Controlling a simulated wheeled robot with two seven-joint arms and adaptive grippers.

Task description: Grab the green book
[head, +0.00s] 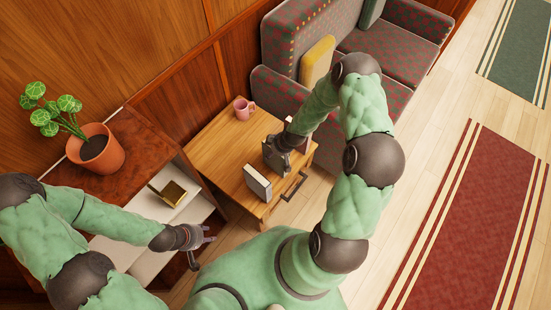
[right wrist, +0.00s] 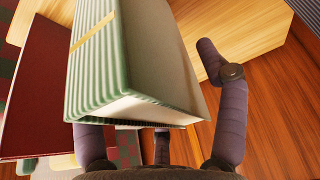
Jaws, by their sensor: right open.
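The green book (right wrist: 98,62), with a ribbed spine and a gold band, fills the middle of the right wrist view. My right gripper (right wrist: 160,135) is open, with its fingers spread on either side of the book's near end. I cannot tell whether they touch it. In the head view my right gripper (head: 279,156) is over the wooden table (head: 215,145), and I cannot make out the green book there. My left gripper (head: 201,248) is empty with fingers spread, beside the white shelf, away from the table.
A dark red book (right wrist: 38,88) is left of the green one. Another pale-paged book (head: 258,183) stands near the table's front edge. A pink mug (head: 243,108) is at the back. A potted plant (head: 95,150) and gold item (head: 173,193) are left; a patterned seat (head: 290,50) is behind.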

